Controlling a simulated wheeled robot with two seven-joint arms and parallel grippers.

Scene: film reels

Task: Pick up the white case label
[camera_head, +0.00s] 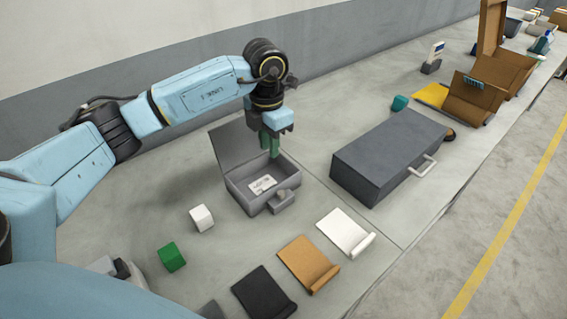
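An open grey case (238,185) stands on the table with its lid raised at the back left. A small white label with dark print (263,184) lies flat inside it; this looks like the white case label. My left gripper (270,144) points down above the case's back edge, apart from the label. My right gripper is not in view.
A white cube (202,217) and a green cube (172,257) sit at the front left. White (345,231), tan (307,262) and black (264,292) flat pieces lie in front. A large dark grey case (389,152) with a white handle stands right. Brown boxes (468,97) are farther back.

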